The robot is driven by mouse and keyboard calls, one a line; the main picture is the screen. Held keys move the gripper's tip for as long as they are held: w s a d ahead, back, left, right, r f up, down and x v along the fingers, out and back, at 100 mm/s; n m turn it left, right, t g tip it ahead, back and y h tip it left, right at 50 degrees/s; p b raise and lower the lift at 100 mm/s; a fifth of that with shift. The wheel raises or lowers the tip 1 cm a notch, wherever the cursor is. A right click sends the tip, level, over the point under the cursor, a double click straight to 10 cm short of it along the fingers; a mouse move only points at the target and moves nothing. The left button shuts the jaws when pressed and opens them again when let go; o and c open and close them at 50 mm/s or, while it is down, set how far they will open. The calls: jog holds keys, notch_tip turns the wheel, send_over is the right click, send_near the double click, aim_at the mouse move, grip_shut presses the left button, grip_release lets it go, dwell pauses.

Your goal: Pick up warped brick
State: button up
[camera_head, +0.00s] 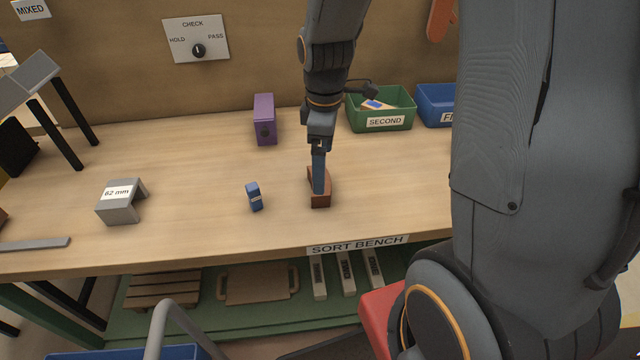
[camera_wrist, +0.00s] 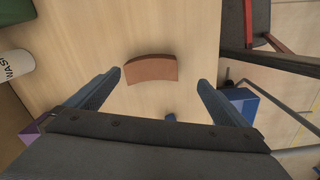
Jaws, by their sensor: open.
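The warped brick (camera_head: 320,202) is reddish-brown and lies on the sort bench near its front edge. In the wrist view the brick (camera_wrist: 151,69) shows a bowed outline, with its long side running across the picture. My gripper (camera_head: 318,188) points down over the brick, and the fingers hide part of it in the head view. In the wrist view my gripper (camera_wrist: 160,78) is open, with one fingertip near each end of the brick and gaps visible. Whether the fingertips are down at brick height is hard to tell.
A small blue block (camera_head: 254,197) and a grey "62 mm" gauge (camera_head: 121,202) stand to the left. A purple block (camera_head: 264,119) stands behind. The green SECOND bin (camera_head: 381,122), holding something, and a blue bin (camera_head: 434,104) are at the back right. Bare bench (camera_head: 200,160) lies between.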

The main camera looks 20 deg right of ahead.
jog(key=w+n, duration=0.1)
jog(key=f+n, duration=0.1)
jog(key=n, duration=0.1)
jog(key=shift+w+f, duration=0.1)
jog(key=shift+w, duration=0.25)
jog(key=shift+w+f+p, duration=0.15)
jog(key=shift+f+p, duration=0.55)
jog(key=shift+f, duration=1.25)
jog(key=shift+w+f+p, duration=0.1)
jog(key=shift+f+p, duration=0.55)
jog(key=shift+f, duration=1.25)
jog(key=c, duration=1.3)
jog(key=shift+r, duration=0.15)
